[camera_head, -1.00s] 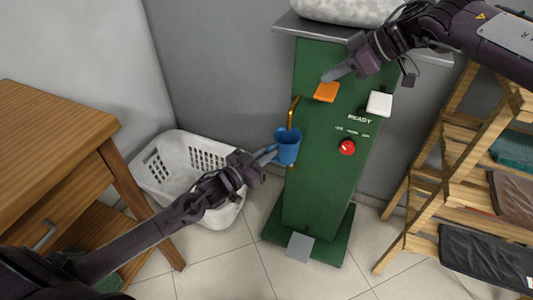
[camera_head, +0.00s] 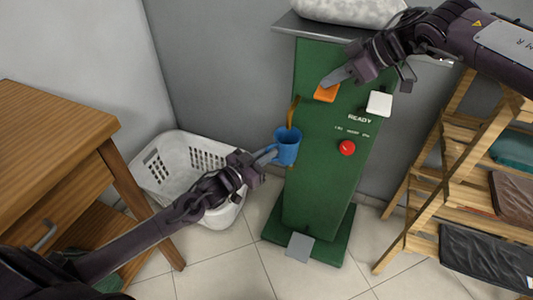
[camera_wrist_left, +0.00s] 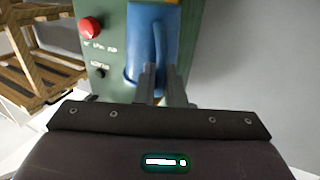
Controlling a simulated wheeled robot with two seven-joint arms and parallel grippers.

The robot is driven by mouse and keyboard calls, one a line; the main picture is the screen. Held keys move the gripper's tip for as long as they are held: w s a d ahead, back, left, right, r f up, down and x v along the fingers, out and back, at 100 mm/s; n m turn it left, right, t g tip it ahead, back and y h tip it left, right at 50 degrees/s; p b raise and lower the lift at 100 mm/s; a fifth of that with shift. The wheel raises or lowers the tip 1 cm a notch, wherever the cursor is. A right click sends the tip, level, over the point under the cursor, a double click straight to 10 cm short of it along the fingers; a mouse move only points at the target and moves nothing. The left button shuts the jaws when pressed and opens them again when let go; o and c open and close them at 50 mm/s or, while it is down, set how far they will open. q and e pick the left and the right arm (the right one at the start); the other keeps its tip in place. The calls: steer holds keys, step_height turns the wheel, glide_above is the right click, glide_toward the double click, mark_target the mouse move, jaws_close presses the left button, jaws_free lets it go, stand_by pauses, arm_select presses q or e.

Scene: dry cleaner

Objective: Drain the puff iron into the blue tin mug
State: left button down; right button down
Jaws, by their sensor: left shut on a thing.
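The puff iron (camera_head: 325,190) is a green upright cabinet with an orange button (camera_head: 326,93), a white button (camera_head: 379,103), a red knob (camera_head: 347,148) and a brass spout (camera_head: 293,112) on its left side. My left gripper (camera_head: 268,155) is shut on the blue tin mug (camera_head: 287,149), upright under the spout. The mug also shows in the left wrist view (camera_wrist_left: 147,32), its handle between the fingers. The mug's inside is hidden, and I cannot tell whether liquid runs. My right gripper (camera_head: 330,82) appears shut, its fingertips at the orange button; contact is unclear.
A white laundry basket (camera_head: 165,170) stands on the floor behind my left arm. A wooden table (camera_head: 60,130) is at the left. A wooden shelf rack (camera_head: 425,200) with folded cloths is at the right. A grey pedal (camera_head: 300,246) is at the cabinet's foot.

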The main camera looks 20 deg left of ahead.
steer(key=shift+f, duration=1.25)
steer(key=shift+s, duration=0.1)
stand_by(0.3)
stand_by(2.8)
steer(key=shift+r, duration=3.6)
steer(key=v, duration=1.2)
steer(key=shift+r, duration=0.1)
